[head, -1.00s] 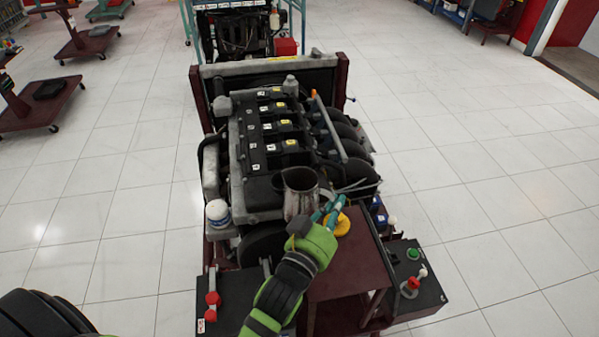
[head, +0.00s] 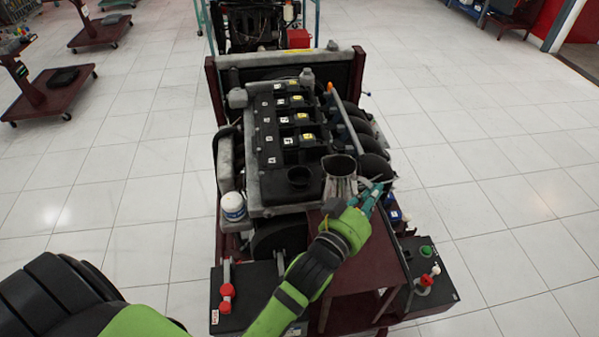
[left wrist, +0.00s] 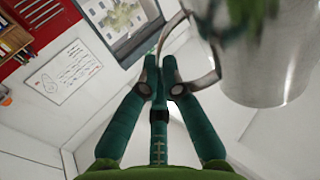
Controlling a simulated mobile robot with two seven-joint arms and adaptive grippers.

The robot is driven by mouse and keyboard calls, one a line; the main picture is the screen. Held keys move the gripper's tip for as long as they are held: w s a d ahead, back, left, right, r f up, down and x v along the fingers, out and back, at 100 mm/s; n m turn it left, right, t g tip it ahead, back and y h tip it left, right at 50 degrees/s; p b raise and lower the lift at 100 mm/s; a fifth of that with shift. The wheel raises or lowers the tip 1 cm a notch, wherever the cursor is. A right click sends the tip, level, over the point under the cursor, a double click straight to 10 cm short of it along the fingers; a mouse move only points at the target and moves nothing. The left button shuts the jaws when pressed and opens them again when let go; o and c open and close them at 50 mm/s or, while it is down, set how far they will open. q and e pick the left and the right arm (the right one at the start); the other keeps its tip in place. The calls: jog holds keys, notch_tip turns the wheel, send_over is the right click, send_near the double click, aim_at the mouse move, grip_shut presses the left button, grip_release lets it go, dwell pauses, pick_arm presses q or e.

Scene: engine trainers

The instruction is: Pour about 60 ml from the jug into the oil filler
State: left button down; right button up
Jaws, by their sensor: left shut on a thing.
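The metal jug (head: 340,186) is held roughly upright at the front right of the engine, its open mouth facing up. My left gripper (head: 367,200) is shut on the jug's handle, on the jug's right side. The left wrist view shows the fingers (left wrist: 160,75) closed at the curved handle, with the pale jug body (left wrist: 265,70) at the upper right. The oil filler (head: 300,176) appears to be the dark round opening on the engine's front, just left of the jug and apart from it. The jug's contents cannot be made out. My right gripper is out of view.
A white tub (head: 232,207) stands at the engine's front left. A dark red table (head: 362,270) lies under my left forearm.

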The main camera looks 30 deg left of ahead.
aim_at(358, 179)
pick_arm(q)
jog(key=a+r+n, duration=0.1)
jog(key=a+r+n+p, duration=0.1)
jog(key=r, duration=0.1)
jog(key=shift+w+r+n, duration=0.15)
jog(key=shift+n, duration=0.15)
jog(key=shift+a+r+n, duration=0.1)
jog(key=shift+a+n, duration=0.15)
jog(key=shift+n, duration=0.05)
jog(key=shift+w+a+n+b, duration=0.15)
jog(key=shift+a+n+b, duration=0.25)
jog(key=shift+a+n, duration=0.2)
jog(key=shift+w+a+r+n+p, duration=0.2)
jog(key=shift+a+r+n+p, duration=0.2)
jog(key=shift+a+r+n, duration=0.7)
jog(key=shift+w+a+r+n+b, duration=0.15)
jog(key=shift+a+n+b, duration=0.95)
jog(key=shift+n, duration=0.5)
jog(key=shift+w+a+r+n, duration=0.1)
jog(key=shift+a+r+n, duration=0.4)
jog(key=shift+n, duration=0.2)
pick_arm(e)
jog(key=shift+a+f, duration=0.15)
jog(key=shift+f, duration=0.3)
pick_arm(q)
jog(key=shift+w+a+r+n, duration=0.1)
jog(key=shift+a+r+n, duration=0.65)
jog(key=shift+n, duration=0.25)
